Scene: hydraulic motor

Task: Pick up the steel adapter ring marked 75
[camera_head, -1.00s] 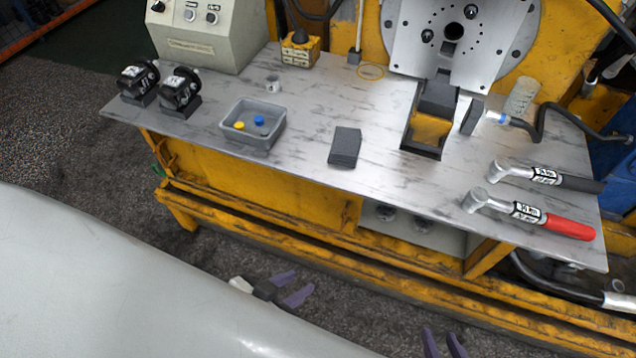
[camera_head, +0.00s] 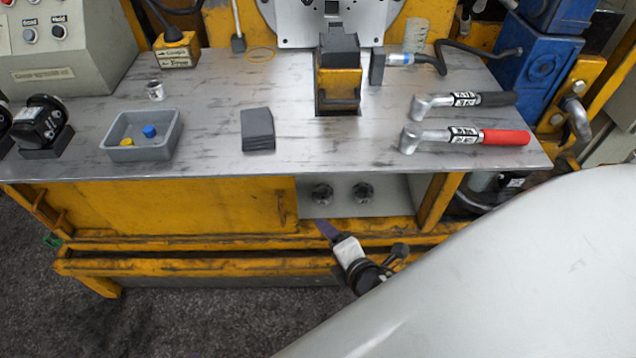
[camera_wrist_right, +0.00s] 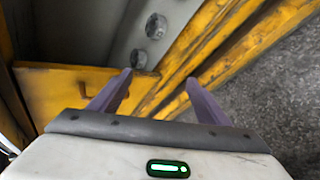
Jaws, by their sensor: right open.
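The right wrist view shows two round parts, an upper one (camera_wrist_right: 156,26) and a lower one (camera_wrist_right: 139,58). A small steel cylinder (camera_head: 155,90) stands on the bench top, its marking unreadable. My right gripper (camera_head: 328,230) is in front of and below the shelf, apart from the rings. In the wrist view its purple fingers (camera_wrist_right: 158,78) are spread and empty. My left gripper is out of view.
The bench top (camera_head: 200,160) overhangs the shelf. A yellow panel (camera_head: 160,208) closes the left side, and yellow beams (camera_head: 200,265) run below. A grey tray (camera_head: 143,148), dark pads (camera_head: 257,130) and a red-handled torque wrench (camera_head: 500,137) lie on top.

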